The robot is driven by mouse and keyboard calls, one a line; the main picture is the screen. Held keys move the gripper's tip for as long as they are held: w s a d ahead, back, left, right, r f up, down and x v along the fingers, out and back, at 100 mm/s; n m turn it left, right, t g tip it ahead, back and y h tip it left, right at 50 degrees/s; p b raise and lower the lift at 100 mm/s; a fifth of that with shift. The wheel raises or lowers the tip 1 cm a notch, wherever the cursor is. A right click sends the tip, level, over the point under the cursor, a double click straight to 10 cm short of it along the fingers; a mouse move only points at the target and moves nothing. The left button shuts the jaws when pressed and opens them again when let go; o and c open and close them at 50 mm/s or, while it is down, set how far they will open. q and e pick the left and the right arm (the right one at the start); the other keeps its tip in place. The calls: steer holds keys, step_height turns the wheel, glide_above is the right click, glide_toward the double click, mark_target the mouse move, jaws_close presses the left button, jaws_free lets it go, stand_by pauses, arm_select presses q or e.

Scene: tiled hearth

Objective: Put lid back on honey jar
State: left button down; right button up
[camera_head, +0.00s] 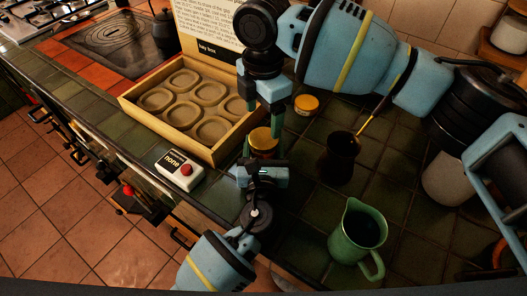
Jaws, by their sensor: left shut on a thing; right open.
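The honey jar (263,141), small with an orange top and a reddish side, stands on the dark green tiles beside the wooden tray. My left gripper (263,157) reaches in from the bottom and is shut on the jar, one finger on each side. My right gripper (266,118) points down from above, open, with its fingers close over the jar. A small round yellow-orange thing (306,103) sits on the tiles to the right of my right gripper; I cannot tell whether it is the lid. Whether a lid sits on the jar is unclear.
The wooden tray (200,146) with round hollows and a sign stands at left. A white box with a red button (180,168) is near the counter's front edge. A dark pot (341,150) with a spoon handle and a green jug (357,232) stand right.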

mark_target(263, 138)
steer(key=shift+f, duration=3.15)
steer(key=c, duration=0.8)
steer(key=m, duration=0.6)
steer(key=shift+m, duration=0.4)
steer(key=m, duration=0.6)
steer(key=shift+w+m, duration=0.1)
steer(key=shift+m, duration=0.2)
steer(key=o, duration=1.1)
steer(key=shift+c, duration=0.2)
steer(key=shift+o, duration=0.4)
